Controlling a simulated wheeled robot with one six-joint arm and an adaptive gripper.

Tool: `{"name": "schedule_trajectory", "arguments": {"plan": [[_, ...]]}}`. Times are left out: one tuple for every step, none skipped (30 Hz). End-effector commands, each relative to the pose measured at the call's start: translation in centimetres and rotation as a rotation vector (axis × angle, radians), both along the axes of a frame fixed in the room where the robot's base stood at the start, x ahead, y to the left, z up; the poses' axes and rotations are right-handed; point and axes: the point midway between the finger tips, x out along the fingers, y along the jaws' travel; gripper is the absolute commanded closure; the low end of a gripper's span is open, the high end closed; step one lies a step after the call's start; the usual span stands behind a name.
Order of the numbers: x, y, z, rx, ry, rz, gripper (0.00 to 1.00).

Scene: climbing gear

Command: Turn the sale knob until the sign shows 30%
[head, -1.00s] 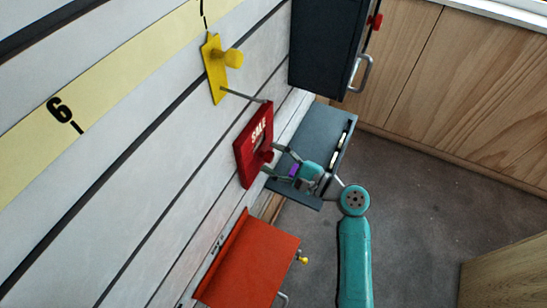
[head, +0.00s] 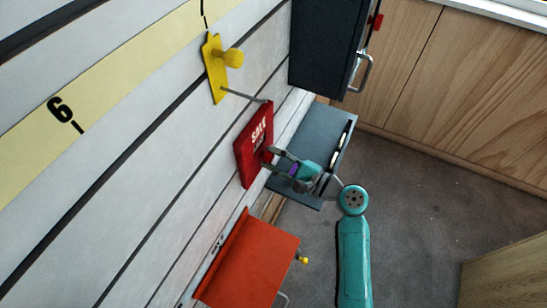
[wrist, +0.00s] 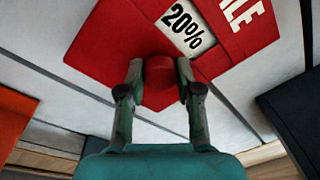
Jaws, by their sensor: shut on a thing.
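The red sale sign (head: 251,154) hangs on the slatted wall, and it fills the top of the wrist view (wrist: 110,45). Its white window (wrist: 187,30) reads 20% in the wrist view. The round red sale knob (wrist: 159,80) stands out from the sign below the window. My gripper (wrist: 160,85) has one finger on each side of the knob and is shut on it. In the head view my gripper (head: 272,158) reaches the sign from the right and partly hides the knob.
A yellow plate with a yellow knob (head: 233,58) is on the wall above the sign. A dark cabinet (head: 325,50) is at upper right. A grey-blue shelf (head: 310,130) lies behind my gripper. An orange shelf or box (head: 250,265) is below the sign.

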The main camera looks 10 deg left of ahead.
Motion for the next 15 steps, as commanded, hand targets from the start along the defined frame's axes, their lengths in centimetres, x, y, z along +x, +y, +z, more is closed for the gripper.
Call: {"name": "schedule_trajectory", "arguments": {"plan": [[0.02, -0.01, 0.02, -0.007, -0.022, -0.001, 1.00], [0.02, -0.01, 0.02, -0.013, -0.039, -0.001, 1.00], [0.02, -0.02, 0.02, -0.022, -0.065, -0.001, 1.00], [0.03, -0.01, 0.00, -0.030, -0.085, -0.001, 1.00], [0.03, -0.02, 0.00, -0.038, -0.106, -0.001, 1.00], [0.03, -0.02, -0.02, -0.049, -0.137, -0.001, 1.00], [0.04, -0.02, -0.03, -0.058, -0.162, -0.001, 1.00], [0.04, -0.03, -0.02, -0.067, -0.187, -0.001, 1.00], [0.04, -0.03, -0.02, -0.079, -0.223, -0.001, 1.00], [0.03, -0.03, -0.01, -0.089, -0.250, -0.001, 1.00], [0.04, -0.03, 0.00, -0.099, -0.276, -0.001, 1.00], [0.05, -0.03, -0.01, -0.113, -0.313, -0.001, 1.00], [0.05, -0.04, -0.02, -0.122, -0.340, -0.001, 1.00], [0.05, -0.03, -0.02, -0.132, -0.367, -0.001, 1.00], [0.05, -0.04, -0.02, -0.145, -0.402, -0.001, 1.00]]}}
